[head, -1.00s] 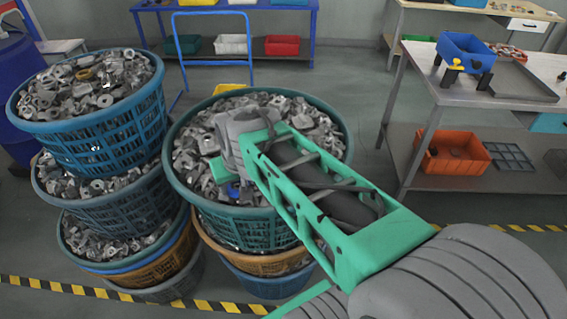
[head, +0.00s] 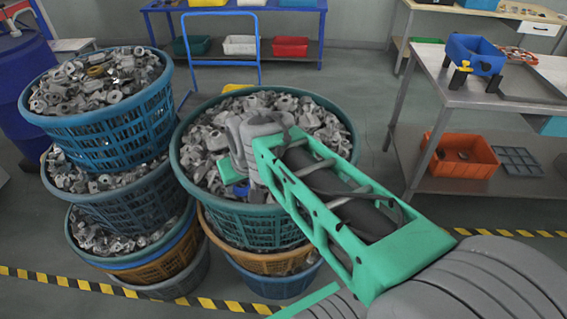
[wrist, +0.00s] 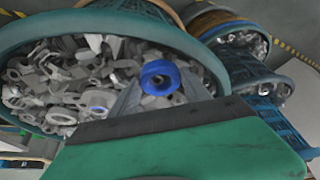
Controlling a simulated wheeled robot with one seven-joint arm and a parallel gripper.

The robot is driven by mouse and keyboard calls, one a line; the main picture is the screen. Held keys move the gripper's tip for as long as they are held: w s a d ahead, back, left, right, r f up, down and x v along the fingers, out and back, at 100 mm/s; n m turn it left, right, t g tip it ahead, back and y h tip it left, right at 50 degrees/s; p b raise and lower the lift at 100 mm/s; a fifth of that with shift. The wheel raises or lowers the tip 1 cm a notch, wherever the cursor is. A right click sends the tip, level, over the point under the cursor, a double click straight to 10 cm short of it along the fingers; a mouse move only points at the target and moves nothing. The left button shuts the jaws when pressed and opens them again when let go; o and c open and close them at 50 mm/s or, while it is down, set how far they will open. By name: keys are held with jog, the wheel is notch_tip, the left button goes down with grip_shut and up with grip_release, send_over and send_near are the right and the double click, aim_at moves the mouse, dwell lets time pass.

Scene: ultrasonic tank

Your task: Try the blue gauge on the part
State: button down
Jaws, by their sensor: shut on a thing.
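The blue gauge (wrist: 160,77) shows in the wrist view as a thick blue ring with a dark opening, at the tips of my gripper (wrist: 158,92). My gripper is shut on it. In the head view my gripper (head: 241,184) is over the near left side of the top middle basket (head: 250,228), with a bit of blue at its end. The basket is heaped with grey metal parts (head: 318,122). I cannot tell which one is the part to be tried. A grey ring with a bluish centre (wrist: 97,110) lies in the heap in the wrist view.
A stack of baskets (head: 115,135) full of grey parts stands close on the left. A metal workbench (head: 455,95) on the right holds a blue bin (head: 474,55), with an orange bin (head: 462,157) on its lower shelf. Open floor lies between the basket and workbench.

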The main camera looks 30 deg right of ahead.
aim_at(246, 191)
jog(key=shift+s+f+g, duration=0.15)
jog(key=shift+s+f, duration=0.2)
jog(key=shift+f, duration=0.35)
jog(key=shift+s+f+g, duration=0.15)
jog(key=shift+s+f, duration=0.15)
jog(key=shift+f, duration=0.4)
jog(key=shift+w+r+p, duration=0.25)
jog(key=shift+r+p, duration=0.2)
jog(key=shift+r, duration=0.15)
jog(key=shift+w+r+p, duration=0.25)
jog(key=shift+r+p, duration=0.15)
jog(key=shift+r, duration=0.15)
jog(key=shift+w+r+p, duration=0.15)
jog(key=shift+r+p, duration=0.9)
jog(key=shift+r, duration=1.1)
notch_tip(246, 191, up, 4)
jog(key=shift+p, duration=1.15)
